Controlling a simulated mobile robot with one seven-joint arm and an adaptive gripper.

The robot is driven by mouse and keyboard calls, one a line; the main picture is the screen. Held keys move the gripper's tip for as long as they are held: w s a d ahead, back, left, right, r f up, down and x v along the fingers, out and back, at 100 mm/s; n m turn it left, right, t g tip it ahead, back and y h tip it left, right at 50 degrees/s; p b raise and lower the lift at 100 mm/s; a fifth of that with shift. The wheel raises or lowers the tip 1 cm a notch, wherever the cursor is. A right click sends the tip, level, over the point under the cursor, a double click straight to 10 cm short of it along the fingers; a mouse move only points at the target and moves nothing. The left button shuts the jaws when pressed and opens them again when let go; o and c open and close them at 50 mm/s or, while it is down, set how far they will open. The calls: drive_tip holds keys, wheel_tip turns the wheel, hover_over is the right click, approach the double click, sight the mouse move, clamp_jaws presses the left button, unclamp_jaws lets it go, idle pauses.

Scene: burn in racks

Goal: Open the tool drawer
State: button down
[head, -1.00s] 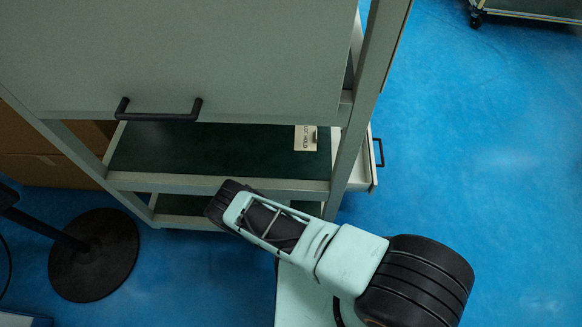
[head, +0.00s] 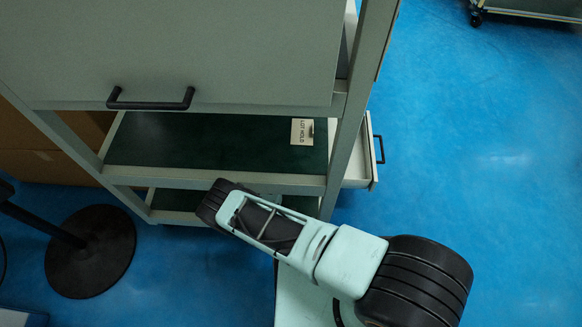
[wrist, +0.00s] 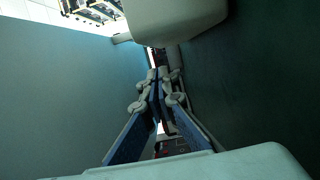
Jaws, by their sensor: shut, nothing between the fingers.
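A pale drawer (head: 357,168) sticks out past the right side of the grey rack in the head view, partly open, with a black handle (head: 380,149) on its front. No label names it, so I cannot tell for sure that it is the tool drawer. My gripper (wrist: 157,76) shows in the wrist view with its fingers together and nothing between them. It is hidden in the head view, where only my arm shows in front of the rack. I cannot tell whether the gripper touches the drawer.
A large grey panel (head: 190,45) with a black bar handle (head: 150,104) fronts the rack. Below it is a dark green shelf (head: 215,148) with a lot hold card (head: 302,131). A round black stand base (head: 90,252) is at lower left.

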drive_tip(key=v, duration=0.4)
drive_tip(key=a+p+v, duration=0.1)
drive_tip(key=v, duration=0.4)
drive_tip(key=shift+a, duration=0.25)
drive_tip(key=c, duration=2.6)
unclamp_jaws()
drive_tip(key=shift+s, duration=0.35)
drive_tip(key=o, duration=0.5)
drive_tip(key=shift+s, duration=0.15)
drive_tip(key=shift+o, duration=0.3)
drive_tip(key=shift+s+a, duration=0.1)
